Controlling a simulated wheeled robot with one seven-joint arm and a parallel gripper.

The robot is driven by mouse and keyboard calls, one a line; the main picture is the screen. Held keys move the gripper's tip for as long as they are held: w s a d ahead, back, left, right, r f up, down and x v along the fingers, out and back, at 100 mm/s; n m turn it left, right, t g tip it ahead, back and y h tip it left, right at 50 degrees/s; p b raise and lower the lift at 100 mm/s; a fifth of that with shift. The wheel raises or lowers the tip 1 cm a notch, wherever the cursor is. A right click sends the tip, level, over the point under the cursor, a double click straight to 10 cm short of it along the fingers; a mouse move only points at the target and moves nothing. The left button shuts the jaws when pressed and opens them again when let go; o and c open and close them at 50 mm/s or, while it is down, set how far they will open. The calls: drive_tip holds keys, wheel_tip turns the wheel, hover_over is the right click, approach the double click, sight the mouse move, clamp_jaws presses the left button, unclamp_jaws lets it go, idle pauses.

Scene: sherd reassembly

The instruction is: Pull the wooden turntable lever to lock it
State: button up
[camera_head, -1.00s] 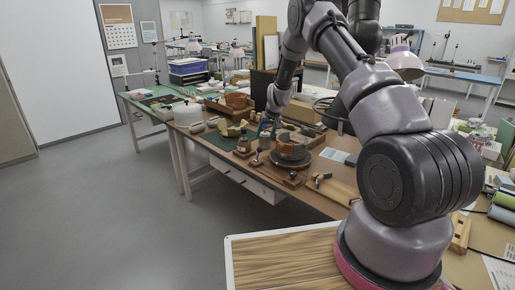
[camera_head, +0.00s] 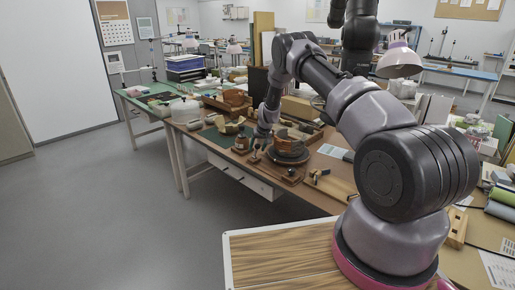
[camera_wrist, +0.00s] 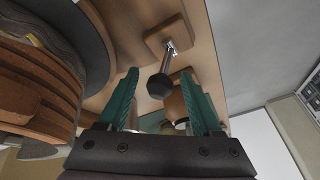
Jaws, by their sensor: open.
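The turntable (camera_head: 287,158) is a dark round disc on the wooden bench, carrying a reassembled terracotta pot (camera_head: 290,145). In the wrist view the pot (camera_wrist: 35,90) and disc edge (camera_wrist: 98,45) fill the left side. A lever with a metal shaft (camera_wrist: 169,58) and black knob (camera_wrist: 159,86) stands on a small wooden block (camera_wrist: 157,38). My gripper (camera_wrist: 157,97) is open, with its green fingers on either side of the knob in the picture. I cannot tell whether they touch it. In the head view my gripper (camera_head: 257,149) is left of the turntable, low over the bench.
A second dark knob (camera_head: 291,172) is in front of the turntable. A small brown jar (camera_head: 242,143) stands close left of my gripper. Wooden trays (camera_head: 232,101) and sherds lie behind. The bench's front edge is near, with open floor beyond.

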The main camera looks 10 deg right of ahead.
clamp_jaws()
idle(1.4)
